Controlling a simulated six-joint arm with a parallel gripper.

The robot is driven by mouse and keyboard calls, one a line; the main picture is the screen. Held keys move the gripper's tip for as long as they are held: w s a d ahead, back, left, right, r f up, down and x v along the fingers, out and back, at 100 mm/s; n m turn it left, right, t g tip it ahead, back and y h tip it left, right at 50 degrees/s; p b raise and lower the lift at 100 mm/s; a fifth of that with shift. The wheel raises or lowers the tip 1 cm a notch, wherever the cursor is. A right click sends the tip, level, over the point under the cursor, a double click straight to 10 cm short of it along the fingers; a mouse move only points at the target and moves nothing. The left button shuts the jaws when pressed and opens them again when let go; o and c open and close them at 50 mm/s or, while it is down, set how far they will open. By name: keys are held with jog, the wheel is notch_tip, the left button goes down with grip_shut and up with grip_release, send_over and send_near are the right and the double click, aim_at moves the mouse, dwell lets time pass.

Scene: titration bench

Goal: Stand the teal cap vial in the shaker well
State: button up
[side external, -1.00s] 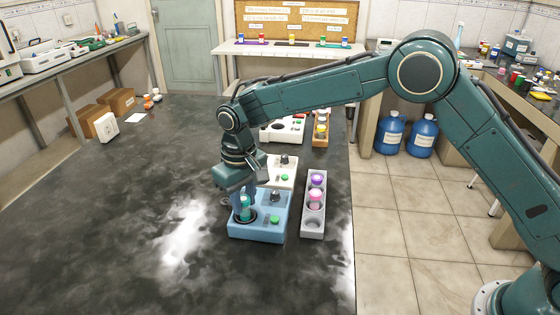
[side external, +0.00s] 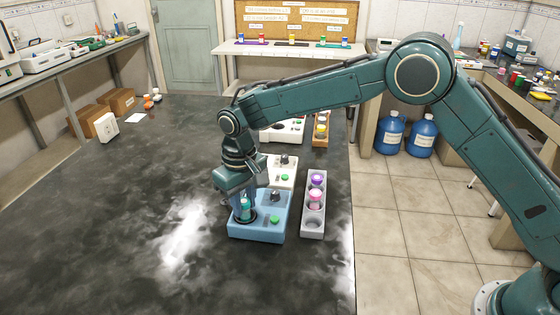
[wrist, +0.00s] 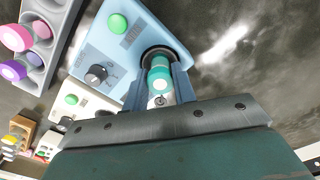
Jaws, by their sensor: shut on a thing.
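The teal cap vial (side external: 245,207) is upright between the fingers of my gripper (side external: 243,205), at the dark round well of the blue shaker (side external: 262,231). In the wrist view the vial (wrist: 160,80) shows its teal cap and pale body, with its far end at the shaker well (wrist: 157,53). My gripper (wrist: 160,92) is shut on the vial. The vial's lower end is hidden in or behind the well rim, so its exact depth cannot be told.
A grey rack (side external: 313,228) to the right of the shaker holds a purple cap vial (side external: 318,180) and a pink cap vial (side external: 315,198). A white device (side external: 280,172) stands behind the shaker.

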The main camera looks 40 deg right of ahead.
jog(key=shift+f, duration=0.5)
dwell(0.4)
jog(key=o, duration=1.3)
jog(key=shift+r, duration=0.1)
jog(key=shift+r, duration=2.9)
